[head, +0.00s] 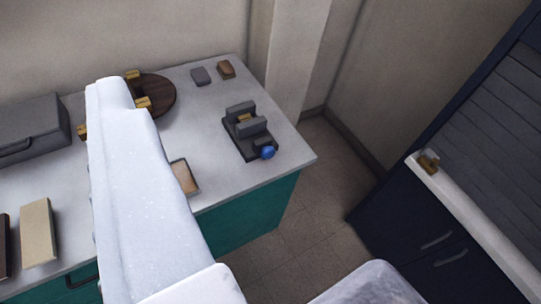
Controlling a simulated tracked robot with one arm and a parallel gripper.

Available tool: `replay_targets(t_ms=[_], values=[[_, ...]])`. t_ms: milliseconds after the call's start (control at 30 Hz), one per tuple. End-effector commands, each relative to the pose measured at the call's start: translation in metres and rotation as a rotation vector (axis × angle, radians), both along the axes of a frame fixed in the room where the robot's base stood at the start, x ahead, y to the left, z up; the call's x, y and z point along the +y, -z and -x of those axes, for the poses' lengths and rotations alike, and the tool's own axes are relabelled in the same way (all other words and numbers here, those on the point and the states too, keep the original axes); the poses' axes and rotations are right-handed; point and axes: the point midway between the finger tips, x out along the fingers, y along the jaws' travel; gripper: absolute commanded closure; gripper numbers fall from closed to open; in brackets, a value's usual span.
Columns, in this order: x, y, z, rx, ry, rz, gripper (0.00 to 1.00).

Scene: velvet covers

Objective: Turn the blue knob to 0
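The blue knob (267,152) is a small round knob on the front right end of a dark grey device (238,143). The device stands near the right end of the grey counter and has two raised blocks with a small gold piece (243,118) between them. No scale or 0 mark can be read on it from here. My white arm reaches up the left of the view, well left of the knob and apart from it. I cannot make out my gripper's fingers clearly. Gold pieces (143,103) show beside the arm's far end, and I cannot tell whether they are mine.
A round dark wooden board (161,95) lies behind the arm. Small grey (201,76) and brown (226,69) blocks sit at the back. A shallow tray (184,177) lies near the front edge. A grey case (30,130) stands left. A dark cabinet (430,240) stands right, across open floor.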

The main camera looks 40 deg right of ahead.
Motion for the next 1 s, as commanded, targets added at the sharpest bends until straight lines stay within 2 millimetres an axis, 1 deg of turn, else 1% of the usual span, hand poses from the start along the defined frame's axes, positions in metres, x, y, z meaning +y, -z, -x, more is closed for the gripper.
replay_targets(t_ms=[67, 167, 200, 267, 300, 367, 400, 467, 500, 567, 600, 667, 700, 767, 800, 833, 867, 900, 967, 1000], values=[[-0.005, 0.004, -0.007, -0.002, 0.014, 0.003, 0.35], [-0.023, 0.019, -0.031, -0.01, 0.058, 0.019, 0.35], [-0.034, 0.029, -0.045, -0.015, 0.083, 0.027, 0.35], [-0.054, 0.044, -0.066, -0.028, 0.125, 0.045, 0.35], [-0.069, 0.055, -0.082, -0.041, 0.151, 0.06, 0.35], [-0.091, 0.074, -0.104, -0.057, 0.186, 0.082, 0.35], [-0.106, 0.087, -0.117, -0.067, 0.206, 0.095, 0.35], [-0.127, 0.109, -0.136, -0.077, 0.229, 0.116, 0.35], [-0.141, 0.123, -0.146, -0.086, 0.241, 0.129, 0.35], [-0.162, 0.147, -0.162, -0.097, 0.253, 0.145, 0.35], [-0.175, 0.162, -0.171, -0.106, 0.258, 0.157, 0.35], [-0.194, 0.186, -0.183, -0.117, 0.261, 0.168, 0.35], [-0.207, 0.204, -0.19, -0.119, 0.261, 0.175, 0.35], [-0.224, 0.231, -0.199, -0.126, 0.256, 0.182, 0.35], [-0.236, 0.251, -0.204, -0.129, 0.248, 0.183, 0.35], [-0.244, 0.266, -0.207, -0.129, 0.243, 0.182, 0.35], [-0.251, 0.279, -0.209, -0.135, 0.236, 0.181, 0.35], [-0.262, 0.3, -0.212, -0.137, 0.226, 0.175, 0.35], [-0.275, 0.33, -0.214, -0.142, 0.21, 0.163, 0.35], [-0.284, 0.349, -0.214, -0.147, 0.197, 0.151, 0.35]])
